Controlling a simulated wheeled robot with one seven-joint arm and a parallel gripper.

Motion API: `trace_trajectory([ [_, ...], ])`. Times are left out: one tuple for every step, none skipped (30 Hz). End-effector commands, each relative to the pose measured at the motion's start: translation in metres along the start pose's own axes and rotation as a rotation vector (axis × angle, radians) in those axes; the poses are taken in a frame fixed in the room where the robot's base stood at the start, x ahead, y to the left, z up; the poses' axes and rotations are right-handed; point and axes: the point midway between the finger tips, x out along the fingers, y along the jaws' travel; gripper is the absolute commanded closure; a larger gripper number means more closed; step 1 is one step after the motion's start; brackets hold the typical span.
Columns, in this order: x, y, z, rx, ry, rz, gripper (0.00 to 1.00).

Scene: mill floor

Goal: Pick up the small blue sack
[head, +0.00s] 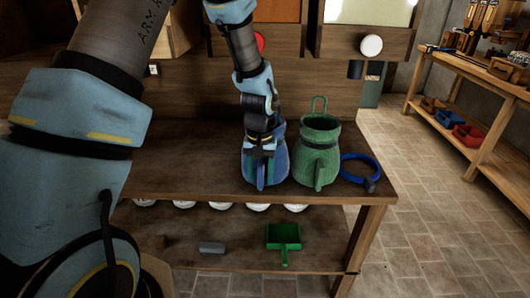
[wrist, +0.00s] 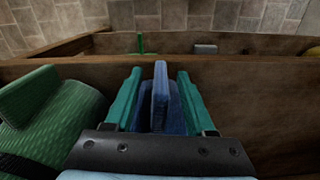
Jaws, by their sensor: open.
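The small blue sack (head: 251,172) stands on the wooden bench top, left of a green one. A flat blue tab sticks out from its front. In the wrist view the tab of the blue sack (wrist: 160,98) stands upright between the two teal fingers. My gripper (head: 261,151) is at the sack from above, partly hiding its top. In the wrist view my gripper (wrist: 159,74) is open, with one finger on each side of the tab. Whether either finger touches it I cannot tell.
A green sack-like container (head: 318,158) with a loop stands close on the right; its ribbed side (wrist: 62,122) fills the wrist view's left. A blue ring (head: 360,168) lies near the bench's right end. A green scoop (head: 284,237) and a grey block (head: 211,248) rest on the lower shelf.

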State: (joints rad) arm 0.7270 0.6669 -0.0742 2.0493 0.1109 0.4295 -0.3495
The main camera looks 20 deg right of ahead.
Motion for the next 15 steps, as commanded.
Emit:
trace_trajectory([
  [0.0021, 0.0000, 0.0003, 0.000, -0.001, 0.000, 0.45],
  [0.0033, 0.0000, 0.0002, 0.000, -0.001, 0.000, 0.45],
  [0.0043, 0.0001, 0.0001, 0.000, 0.000, 0.000, 0.45],
  [0.0047, 0.0000, 0.0001, 0.000, 0.000, 0.000, 0.45],
  [0.0049, 0.0000, 0.0000, 0.000, 0.000, 0.000, 0.45],
  [0.0049, 0.0000, 0.0000, 0.000, 0.001, 0.000, 0.45],
  [0.0049, 0.0000, -0.0001, 0.000, 0.001, 0.000, 0.45],
  [0.0049, 0.0000, 0.0000, 0.000, 0.001, 0.000, 0.45],
  [0.0048, 0.0000, 0.0000, 0.000, 0.001, 0.000, 0.46],
  [0.0048, 0.0001, 0.0000, 0.000, 0.001, 0.000, 0.49],
  [0.0048, 0.0000, 0.0000, 0.000, 0.001, 0.000, 0.53],
  [0.0047, 0.0000, 0.0000, 0.000, 0.001, 0.000, 0.57],
  [0.0047, 0.0001, 0.0000, 0.000, 0.001, 0.000, 0.61],
  [0.0047, 0.0000, 0.0000, 0.000, 0.001, 0.000, 0.64],
  [0.0047, 0.0001, 0.0000, 0.000, 0.001, 0.000, 0.69],
])
